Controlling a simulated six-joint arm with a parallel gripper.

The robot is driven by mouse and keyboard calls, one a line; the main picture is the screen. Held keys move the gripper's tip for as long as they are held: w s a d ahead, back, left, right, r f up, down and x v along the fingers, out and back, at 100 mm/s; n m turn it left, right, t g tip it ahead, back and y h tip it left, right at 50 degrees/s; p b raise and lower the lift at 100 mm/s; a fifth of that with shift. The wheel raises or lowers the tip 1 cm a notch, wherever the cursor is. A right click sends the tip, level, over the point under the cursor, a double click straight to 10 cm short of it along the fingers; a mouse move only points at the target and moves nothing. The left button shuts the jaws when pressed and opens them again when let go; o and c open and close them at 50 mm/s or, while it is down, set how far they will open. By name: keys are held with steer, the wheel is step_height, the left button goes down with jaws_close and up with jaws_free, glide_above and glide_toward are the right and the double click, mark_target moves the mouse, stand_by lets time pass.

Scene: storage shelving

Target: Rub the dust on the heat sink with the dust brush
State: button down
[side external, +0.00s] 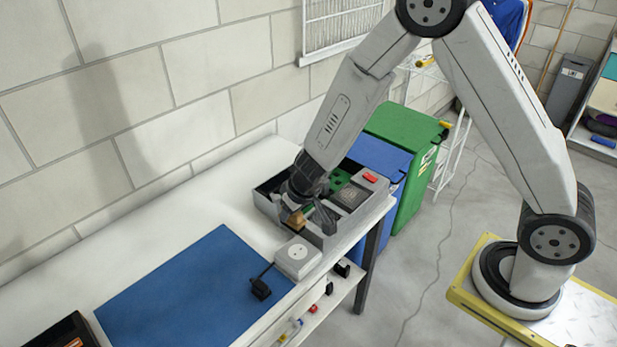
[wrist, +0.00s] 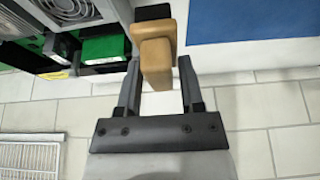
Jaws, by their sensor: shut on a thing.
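My gripper (side external: 309,212) is shut on the dust brush (side external: 295,219), low over the near side of an open grey case (side external: 330,238) on the bench. In the wrist view my gripper (wrist: 160,68) has its fingers on either side of the brush's tan wooden handle (wrist: 156,52). Dark bristles (wrist: 153,12) show beyond the handle. A grey finned or slatted part (wrist: 68,8) lies in the case at the wrist view's upper left; I cannot tell whether it is the heat sink. Whether the bristles touch anything is hidden.
A blue mat (side external: 190,285) lies left of the case. A white socket box (side external: 297,258) with a black plug (side external: 261,289) sits at the front edge. Green (side external: 405,140) and blue (side external: 378,160) bins stand behind the bench. The wall is close behind.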

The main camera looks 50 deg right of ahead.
steer(key=c, duration=0.9)
jaws_free()
steer(key=c, duration=0.4)
steer(key=d+m+h, duration=0.1)
steer(key=d+m, duration=0.2)
steer(key=d, duration=0.6)
steer(key=d+r+m+h, duration=0.1)
steer(key=d+m, duration=0.2)
steer(key=d, duration=0.5)
steer(key=d+r+m+g+h, duration=0.1)
steer(key=d+m, duration=0.2)
steer(key=d, duration=0.6)
steer(key=shift+w+d, duration=0.2)
steer(key=shift+d, duration=0.1)
steer(key=shift+c, duration=0.2)
